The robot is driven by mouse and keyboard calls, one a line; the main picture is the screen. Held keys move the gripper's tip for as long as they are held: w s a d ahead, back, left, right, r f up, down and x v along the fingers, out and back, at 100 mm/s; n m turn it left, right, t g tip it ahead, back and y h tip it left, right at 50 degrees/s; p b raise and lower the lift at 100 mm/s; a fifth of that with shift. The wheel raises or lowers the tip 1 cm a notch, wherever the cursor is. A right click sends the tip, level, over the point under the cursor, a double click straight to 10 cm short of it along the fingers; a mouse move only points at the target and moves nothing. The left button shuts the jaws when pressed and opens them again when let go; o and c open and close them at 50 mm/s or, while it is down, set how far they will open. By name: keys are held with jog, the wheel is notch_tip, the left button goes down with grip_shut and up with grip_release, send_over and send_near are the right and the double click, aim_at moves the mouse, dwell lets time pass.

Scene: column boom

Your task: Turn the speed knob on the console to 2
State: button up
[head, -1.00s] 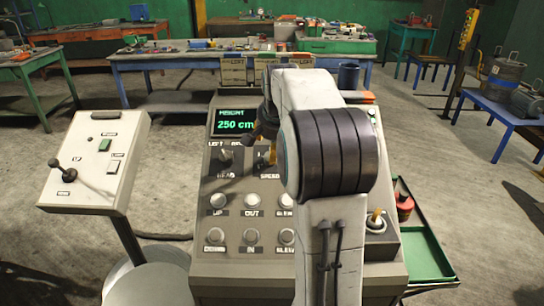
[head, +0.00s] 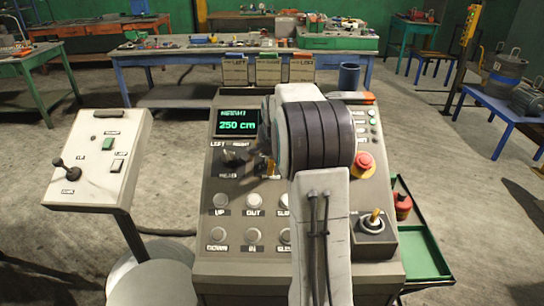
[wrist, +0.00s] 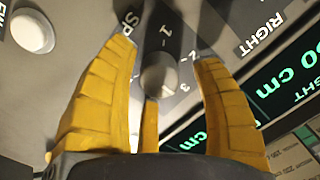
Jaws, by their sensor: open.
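The speed knob (wrist: 159,76) is a round grey knob in the wrist view, with 1 and 3 readable on the panel around it. Where its pointer stands I cannot tell clearly. My gripper (wrist: 165,56) is open, with yellow fingers on either side of the knob and a third below it in the picture. Whether they touch it I cannot tell. In the head view the console (head: 215,268) stands in front of me. My arm hides the speed knob there, and a bit of yellow finger shows beside it.
The display (head: 237,125) reads 250 cm. Another knob (head: 232,157) sits left of my gripper, above rows of round buttons (head: 254,201). A red stop button (head: 363,165) and a small joystick (head: 374,222) are on the right. A lever box (head: 95,160) stands left.

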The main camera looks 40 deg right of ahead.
grip_shut()
jog(key=shift+f+n+b, duration=0.1)
jog(key=shift+n+b, duration=0.5)
jog(key=n, duration=0.3)
jog(key=shift+r, duration=0.2)
dwell(0.3)
grip_release()
jog(key=shift+f, duration=0.1)
jog(key=v, duration=1.2)
